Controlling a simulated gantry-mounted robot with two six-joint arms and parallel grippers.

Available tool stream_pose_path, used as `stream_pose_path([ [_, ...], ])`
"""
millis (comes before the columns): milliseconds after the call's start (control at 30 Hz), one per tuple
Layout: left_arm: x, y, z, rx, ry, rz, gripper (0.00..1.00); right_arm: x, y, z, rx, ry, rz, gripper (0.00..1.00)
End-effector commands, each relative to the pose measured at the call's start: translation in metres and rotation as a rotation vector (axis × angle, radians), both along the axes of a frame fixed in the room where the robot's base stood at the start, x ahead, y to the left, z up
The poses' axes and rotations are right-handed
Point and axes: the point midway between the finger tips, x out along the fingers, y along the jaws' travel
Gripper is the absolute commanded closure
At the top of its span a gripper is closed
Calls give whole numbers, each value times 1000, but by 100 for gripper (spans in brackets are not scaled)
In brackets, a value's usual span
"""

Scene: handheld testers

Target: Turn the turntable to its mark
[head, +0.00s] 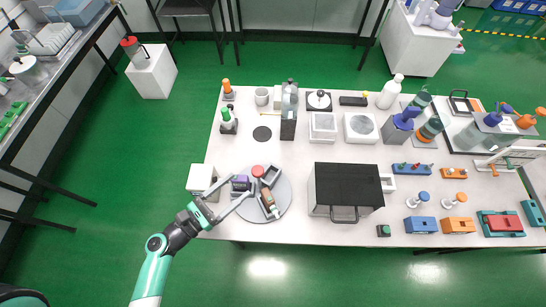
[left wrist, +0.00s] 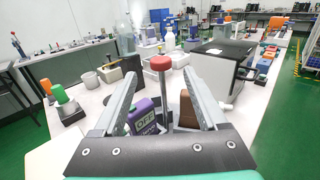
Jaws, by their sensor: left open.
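The turntable (head: 284,195) is a grey disc near the front left edge of the white table. On it stand a post with a red knob (head: 257,171), a purple tester (head: 240,184), a dark open-framed block (head: 271,175) and a brown and green handheld item (head: 268,202). My left gripper (head: 242,185) is open over the disc's left side, its fingers spread around the purple tester. In the left wrist view the red knob (left wrist: 160,63) shows between the fingertips, with the purple tester (left wrist: 142,117) marked OFF below. I cannot make out the mark. My right gripper is out of view.
A black box with a handle (head: 343,190) stands right of the turntable. A white box (head: 201,178) is close on its left. A dark round disc (head: 262,133) lies behind it. The front table edge is close, with green floor beyond.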

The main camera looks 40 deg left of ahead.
Motion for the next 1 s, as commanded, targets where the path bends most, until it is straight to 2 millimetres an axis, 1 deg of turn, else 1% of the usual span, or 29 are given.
stream_pose_path([
  [167, 9, -1, -2, 3, -1, -7, 25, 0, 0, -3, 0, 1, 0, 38],
  [267, 24, -3, -2, 5, -2, -10, 25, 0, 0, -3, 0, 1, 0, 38],
  [500, 79, -8, 0, 7, -4, -9, 25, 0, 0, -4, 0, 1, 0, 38],
  [600, 98, -9, 0, 5, -4, -8, 25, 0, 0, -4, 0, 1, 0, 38],
  [700, 110, -10, -1, 6, -2, -7, 25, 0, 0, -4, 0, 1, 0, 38],
  [833, 117, -10, -1, 5, -2, -4, 25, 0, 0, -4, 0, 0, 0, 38],
  [1000, 117, -10, -1, 4, -2, -4, 25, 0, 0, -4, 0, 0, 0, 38],
])
